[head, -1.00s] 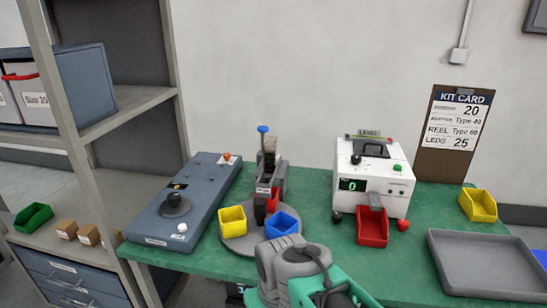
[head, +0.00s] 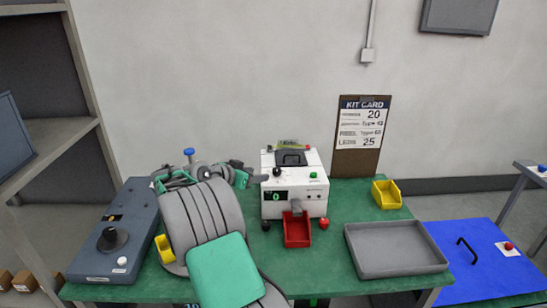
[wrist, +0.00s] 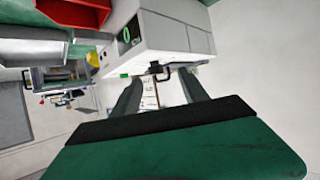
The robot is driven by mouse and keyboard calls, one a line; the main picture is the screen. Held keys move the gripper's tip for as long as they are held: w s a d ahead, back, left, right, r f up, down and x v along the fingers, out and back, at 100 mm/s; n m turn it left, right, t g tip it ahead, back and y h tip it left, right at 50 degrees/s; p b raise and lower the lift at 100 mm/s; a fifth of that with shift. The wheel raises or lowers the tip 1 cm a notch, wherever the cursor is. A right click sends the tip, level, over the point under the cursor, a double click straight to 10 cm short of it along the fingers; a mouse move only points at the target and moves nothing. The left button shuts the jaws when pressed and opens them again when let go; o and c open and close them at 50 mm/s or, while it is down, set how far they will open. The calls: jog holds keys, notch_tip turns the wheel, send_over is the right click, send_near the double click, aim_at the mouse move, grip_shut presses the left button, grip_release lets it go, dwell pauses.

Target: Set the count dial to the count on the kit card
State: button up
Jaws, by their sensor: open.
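The white machine (head: 312,188) stands on the green bench. Its small display (head: 275,196) shows a green 0. A black knob (head: 277,172) sits on its upper left front; whether this is the count dial I cannot tell for sure. My gripper (head: 262,178) is open just left of the machine, close to the knob; contact cannot be told. In the wrist view my two dark fingers (wrist: 160,88) are spread apart, with the machine (wrist: 175,35) beyond them.
A yellow bin (head: 386,195) and grey tray (head: 397,250) lie right.

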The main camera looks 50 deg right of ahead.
aim_at(276, 170)
jog(key=d, duration=0.1)
jog(key=s+d, duration=0.1)
jog(key=shift+d+r+m+g+h, duration=0.3)
jog(key=shift+m+g+h, duration=0.1)
jog(key=p+x, duration=0.2)
jog(key=x, duration=0.4)
jog(key=shift+d+f, duration=0.3)
grip_shut()
